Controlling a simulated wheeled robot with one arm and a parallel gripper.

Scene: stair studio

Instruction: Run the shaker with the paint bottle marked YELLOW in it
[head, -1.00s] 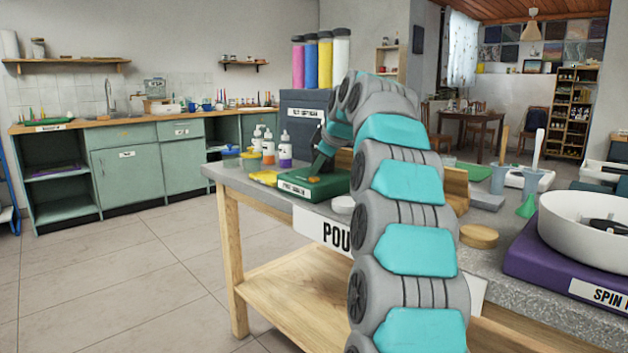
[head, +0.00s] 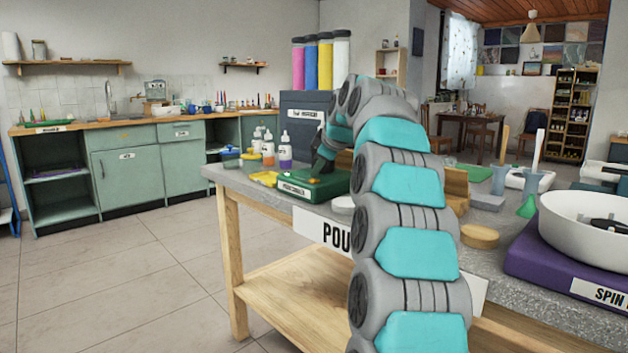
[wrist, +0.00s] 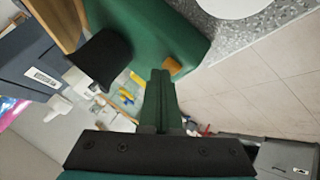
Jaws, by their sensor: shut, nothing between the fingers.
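The green shaker box (head: 330,187) with a white label sits on the grey bench. In the wrist view its top (wrist: 160,32) carries a black block (wrist: 100,56) and a small orange piece (wrist: 172,66). My gripper (head: 318,170) is at the shaker's top in the head view. In the wrist view my gripper (wrist: 160,75) is shut and empty, its tips close beside the orange piece; I cannot tell if they touch. Squeeze bottles with orange (head: 268,153) and purple (head: 285,152) bands stand behind the shaker. I cannot make out a bottle marked YELLOW or one in the shaker.
A dark box (head: 303,115) with tall pink, blue, yellow and white containers stands behind the shaker. Small pots and a yellow item (head: 264,178) lie to its left. Wooden pieces (head: 479,236) and a purple spin base (head: 540,262) with a white bowl are to the right.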

